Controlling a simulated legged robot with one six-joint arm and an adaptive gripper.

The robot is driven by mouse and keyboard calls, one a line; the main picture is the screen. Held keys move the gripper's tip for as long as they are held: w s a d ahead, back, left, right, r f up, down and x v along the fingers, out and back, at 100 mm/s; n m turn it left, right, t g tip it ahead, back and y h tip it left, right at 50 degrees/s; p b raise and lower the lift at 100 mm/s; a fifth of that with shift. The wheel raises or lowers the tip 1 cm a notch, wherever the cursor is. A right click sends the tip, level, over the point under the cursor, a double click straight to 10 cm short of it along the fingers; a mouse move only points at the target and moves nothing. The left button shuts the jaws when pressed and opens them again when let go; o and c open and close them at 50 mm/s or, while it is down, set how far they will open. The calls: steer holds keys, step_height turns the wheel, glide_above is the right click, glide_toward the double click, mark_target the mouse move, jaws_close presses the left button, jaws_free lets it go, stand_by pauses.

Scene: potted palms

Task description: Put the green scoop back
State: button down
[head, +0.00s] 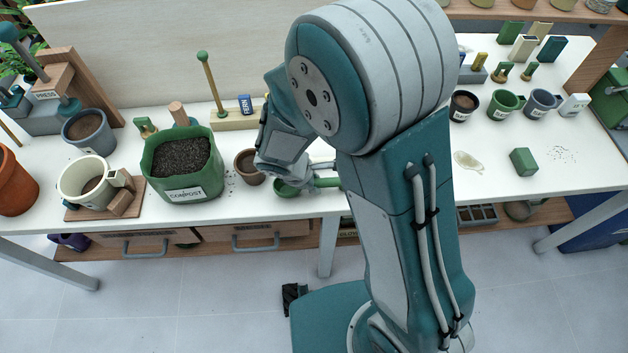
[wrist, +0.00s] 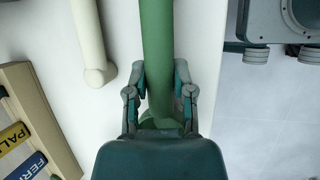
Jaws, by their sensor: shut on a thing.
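The green scoop (wrist: 157,40) is in my gripper (wrist: 160,80). In the wrist view its handle runs straight up the picture between the two fingers, and a wider green part shows behind them, mostly hidden by the gripper body. In the head view the scoop (head: 287,190) is at the front edge of the white bench, with its handle pointing right. My gripper (head: 291,172) is above it, partly hidden by my arm. I cannot tell whether the scoop touches the bench top.
A green compost tub (head: 181,165) and a small brown pot (head: 250,167) stand left of the scoop. A cream rod (wrist: 90,45) and a wooden label rack (wrist: 35,120) lie left of my gripper. Small pots (head: 503,103) and a green block (head: 523,161) stand at the right.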

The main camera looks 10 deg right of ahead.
steer(key=shift+f, duration=0.45)
steer(key=shift+c, duration=2)
jaws_free()
steer(key=v, duration=1.2)
steer(key=shift+f, duration=0.1)
steer(key=s+d+r+m+t+y, duration=0.1)
steer(key=s+d+r+m+y, duration=0.1)
steer(key=s+d+r+m, duration=0.3)
steer(key=s+d+r+m+t+y, duration=0.2)
steer(key=s+d+r+m, duration=0.3)
steer(key=d+r+m, duration=0.5)
steer(key=shift+s+r+m+t+y, duration=0.3)
steer(key=shift+r+m, duration=0.5)
steer(key=shift+m, duration=0.3)
